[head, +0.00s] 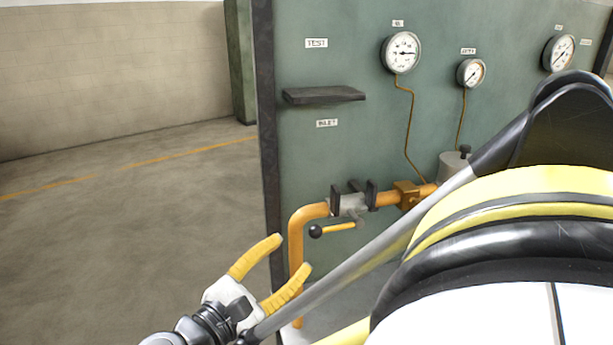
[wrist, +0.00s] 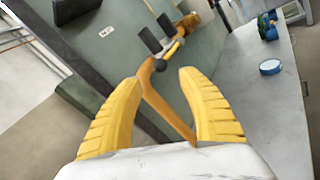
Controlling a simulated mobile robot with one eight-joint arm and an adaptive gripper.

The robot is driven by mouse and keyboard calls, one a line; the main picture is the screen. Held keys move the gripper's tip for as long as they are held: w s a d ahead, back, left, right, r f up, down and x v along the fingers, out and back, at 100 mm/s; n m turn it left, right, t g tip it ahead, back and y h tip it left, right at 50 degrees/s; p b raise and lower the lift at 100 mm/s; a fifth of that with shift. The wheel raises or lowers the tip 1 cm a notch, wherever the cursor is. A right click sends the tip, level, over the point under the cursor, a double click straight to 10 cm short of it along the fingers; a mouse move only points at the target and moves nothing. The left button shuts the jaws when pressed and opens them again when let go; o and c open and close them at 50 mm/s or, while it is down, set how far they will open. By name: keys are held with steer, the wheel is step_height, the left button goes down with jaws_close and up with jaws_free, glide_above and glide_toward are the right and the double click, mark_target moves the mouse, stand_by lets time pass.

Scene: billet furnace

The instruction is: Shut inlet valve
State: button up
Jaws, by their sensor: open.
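The inlet valve (head: 350,205) is a grey body on an orange pipe, between dark flanges, mounted before the green panel. Its yellow lever (head: 338,227) lies roughly along the pipe, with a black ball knob (head: 315,231) at its left end. In the wrist view the knob (wrist: 159,65) shows beyond my fingertips, and the lever runs up and right from it. My gripper (head: 275,253) has yellow ribbed fingers, open and empty, lower left of the knob and apart from it. In the wrist view my gripper (wrist: 162,75) has the orange pipe showing between its fingers.
The orange pipe (head: 295,240) bends down beside my fingers. A dark shelf (head: 323,95) juts from the green panel (head: 340,140) above the valve. Gauges (head: 401,52) hang higher up. A grey bench surface (wrist: 262,105) carries a blue round item (wrist: 270,67). Open floor lies left.

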mark_target(311, 235)
steer(key=b+x, duration=0.2)
steer(key=x, duration=0.7)
steer(key=shift+w+d, duration=0.15)
steer(key=shift+w, duration=0.05)
jaws_close()
